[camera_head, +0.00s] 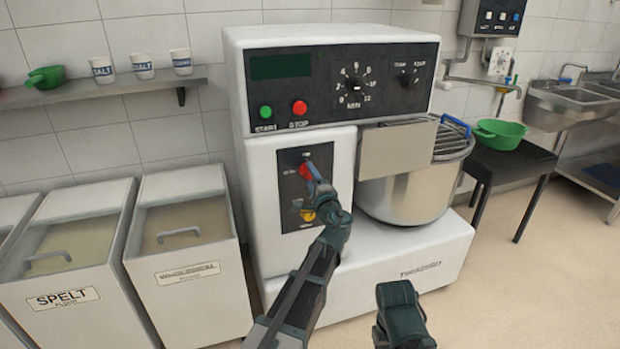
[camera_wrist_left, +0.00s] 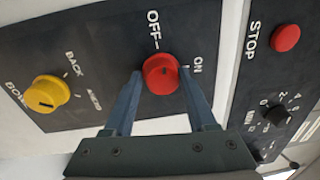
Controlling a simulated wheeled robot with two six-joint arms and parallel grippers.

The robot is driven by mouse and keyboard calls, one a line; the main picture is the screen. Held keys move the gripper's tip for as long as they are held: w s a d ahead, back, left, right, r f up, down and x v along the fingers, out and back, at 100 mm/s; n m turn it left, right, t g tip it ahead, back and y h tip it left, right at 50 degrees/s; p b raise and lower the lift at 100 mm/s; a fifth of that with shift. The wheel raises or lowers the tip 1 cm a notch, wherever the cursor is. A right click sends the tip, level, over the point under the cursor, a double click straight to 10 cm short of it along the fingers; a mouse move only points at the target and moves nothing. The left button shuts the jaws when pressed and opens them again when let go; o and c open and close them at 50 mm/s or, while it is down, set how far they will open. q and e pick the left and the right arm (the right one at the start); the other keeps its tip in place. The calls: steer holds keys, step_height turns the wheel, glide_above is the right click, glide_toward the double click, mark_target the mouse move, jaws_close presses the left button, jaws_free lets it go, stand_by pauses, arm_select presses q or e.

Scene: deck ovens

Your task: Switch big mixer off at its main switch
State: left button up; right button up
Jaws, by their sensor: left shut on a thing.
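The big mixer (camera_head: 262,205) is a white machine with a steel bowl (camera_head: 415,190). Its red main switch (camera_head: 305,171) is a round knob at the top of the dark lower panel. In the left wrist view the red knob (camera_wrist_left: 160,74) sits between the labels OFF and ON; I cannot tell clearly which its mark points to. My left gripper (camera_head: 315,180) is shut on the knob. In the wrist view its blue fingers (camera_wrist_left: 160,86) lie on either side of it. A dark part of my right arm shows at the bottom; its fingers are not visible.
A yellow knob (camera_wrist_left: 47,94) is on the same panel. A green START button (camera_head: 265,112) and a red STOP button (camera_head: 300,107) are above. Flour bins (camera_head: 185,270) stand left; a dark table (camera_head: 510,160) with a green bowl (camera_head: 499,133) stands right. Floor is free at front right.

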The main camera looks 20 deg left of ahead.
arm_select(q)
steer(key=shift+w+d+r+n, duration=0.15)
steer(key=shift+n, duration=1.25)
steer(key=o, duration=1.3)
steer(key=b+v, duration=0.1)
steer(key=v, duration=1.3)
